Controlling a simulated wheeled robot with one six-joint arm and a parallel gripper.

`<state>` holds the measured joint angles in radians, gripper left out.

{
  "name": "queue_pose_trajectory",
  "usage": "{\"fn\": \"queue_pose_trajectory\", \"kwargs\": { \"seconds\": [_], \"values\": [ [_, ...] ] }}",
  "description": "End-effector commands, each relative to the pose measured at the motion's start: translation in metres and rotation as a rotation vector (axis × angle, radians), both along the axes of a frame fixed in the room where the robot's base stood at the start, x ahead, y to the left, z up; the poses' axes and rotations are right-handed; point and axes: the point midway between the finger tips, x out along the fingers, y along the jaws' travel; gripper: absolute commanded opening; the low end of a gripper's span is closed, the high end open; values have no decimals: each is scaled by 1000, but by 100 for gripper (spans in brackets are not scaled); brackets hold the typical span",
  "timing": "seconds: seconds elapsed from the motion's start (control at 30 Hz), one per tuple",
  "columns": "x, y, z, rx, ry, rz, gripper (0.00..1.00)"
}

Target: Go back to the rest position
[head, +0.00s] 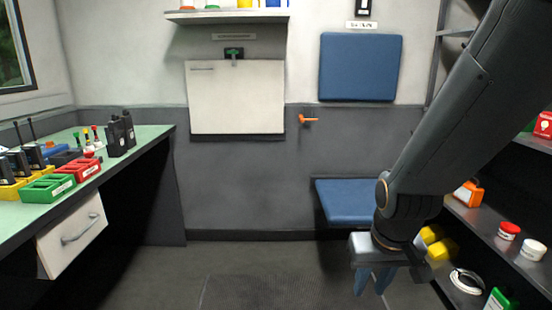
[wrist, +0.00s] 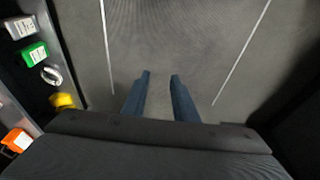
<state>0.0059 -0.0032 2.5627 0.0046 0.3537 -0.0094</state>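My gripper (head: 373,281) hangs down from my arm at the right of the head view, in front of the shelf rack. In the wrist view its two blue fingers (wrist: 159,76) are apart with only the grey floor (wrist: 180,40) showing between them. It is open and holds nothing. My dark arm covers part of the right wall and of the rack in the head view.
A green-topped desk (head: 150,133) with radios and coloured trays stands at the left, its drawer (head: 72,236) pulled out. A blue folding seat (head: 345,202) is at the back wall. The shelf rack (head: 480,225) at the right holds several items. The middle floor is clear.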

Motion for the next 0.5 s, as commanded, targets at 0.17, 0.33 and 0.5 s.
{"fn": "queue_pose_trajectory", "kwargs": {
  "seconds": [0.17, 0.33, 0.5],
  "values": [
    [-4, 37, -12, 9, 23, 83, 26],
    [-13, 75, -23, 18, 49, 171, 26],
    [-33, 123, -38, 25, 88, 292, 26]
  ]
}}
